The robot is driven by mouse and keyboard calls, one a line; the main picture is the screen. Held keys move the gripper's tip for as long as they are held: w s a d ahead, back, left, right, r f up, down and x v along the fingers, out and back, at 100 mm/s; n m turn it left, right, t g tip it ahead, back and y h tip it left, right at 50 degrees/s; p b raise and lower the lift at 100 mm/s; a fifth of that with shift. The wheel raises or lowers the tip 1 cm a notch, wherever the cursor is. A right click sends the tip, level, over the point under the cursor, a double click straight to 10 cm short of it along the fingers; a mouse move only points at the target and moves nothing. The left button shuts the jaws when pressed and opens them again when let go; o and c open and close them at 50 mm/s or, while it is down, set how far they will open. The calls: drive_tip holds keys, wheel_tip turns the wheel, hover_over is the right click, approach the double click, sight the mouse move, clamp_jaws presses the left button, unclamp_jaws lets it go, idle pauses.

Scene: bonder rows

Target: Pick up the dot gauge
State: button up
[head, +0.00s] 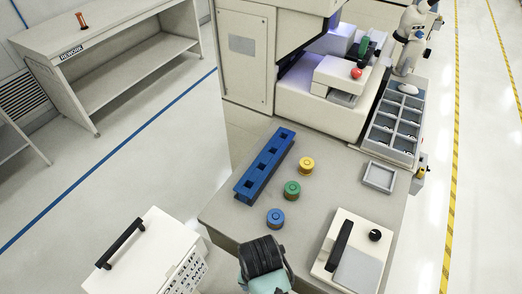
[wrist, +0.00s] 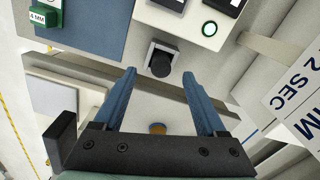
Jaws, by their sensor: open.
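No part in view is clearly marked as the dot gauge, so I cannot tell which it is. In the wrist view a small green block (wrist: 44,17) labelled "4 MM" sits on a blue-grey panel at the upper left. My gripper (wrist: 159,75) has two blue fingers, spread apart with nothing between them. Beyond the fingertips is a black round knob (wrist: 160,60) on a light panel. The green block is to the left of the fingers and apart from them. In the head view my dark arm part shows at the bottom centre; the fingers cannot be made out there.
On the bench are a blue rack (head: 265,163), yellow (head: 306,166), green (head: 292,190) and blue (head: 275,218) round pieces, a small grey tray (head: 379,177) and a white device (head: 352,252). A compartment tray (head: 396,122) stands behind. The bench between rack and grey tray is partly clear.

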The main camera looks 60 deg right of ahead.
drive_tip(key=shift+w+d+f+p, duration=0.15)
drive_tip(key=shift+f+p, duration=0.15)
drive_tip(key=shift+f, duration=1.2)
drive_tip(key=shift+w+d+f+p, duration=0.1)
drive_tip(key=shift+f+p, duration=0.15)
drive_tip(key=shift+f, duration=1.25)
drive_tip(key=shift+s, duration=0.1)
clamp_jaws()
